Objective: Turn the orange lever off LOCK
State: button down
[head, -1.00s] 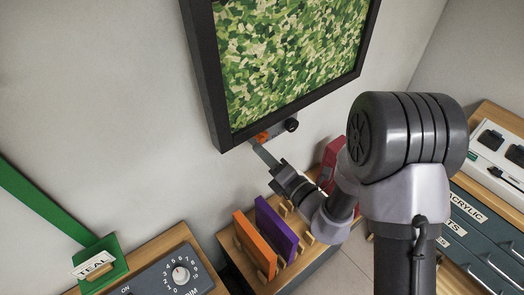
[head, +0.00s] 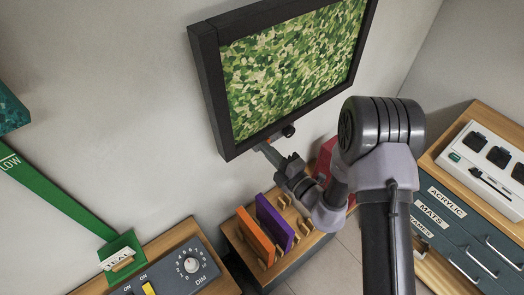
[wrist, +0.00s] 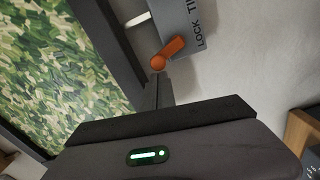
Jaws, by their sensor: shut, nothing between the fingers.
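The orange lever (wrist: 172,48) sits on a grey plate (wrist: 186,22) marked LOCK and, partly cut off, TI. One end of the lever is rounded; its other end points toward the word LOCK. My gripper (wrist: 158,92) is shut and empty, its fingertips just short of the lever's rounded end. Whether they touch it I cannot tell. In the head view my gripper (head: 268,152) reaches up to the underside of the framed picture (head: 290,70), and the lever is mostly hidden there.
Below stands a wooden rack with an orange panel (head: 255,238) and a purple panel (head: 275,222). A red object (head: 326,158) is close behind my arm. Bare wall lies left of the frame.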

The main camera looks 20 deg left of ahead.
jog(key=m+p, duration=0.1)
jog(key=w+r+m+p, duration=0.1)
jog(key=shift+d+m, duration=0.3)
jog(key=shift+m, duration=0.1)
jog(key=shift+w+f+p, duration=0.1)
jog(key=shift+w+p, duration=0.1)
jog(key=shift+p, duration=0.25)
jog(key=shift+d, duration=0.1)
jog(key=v, duration=1.7)
jog(key=shift+s+b, duration=0.15)
jog(key=shift+b, duration=0.2)
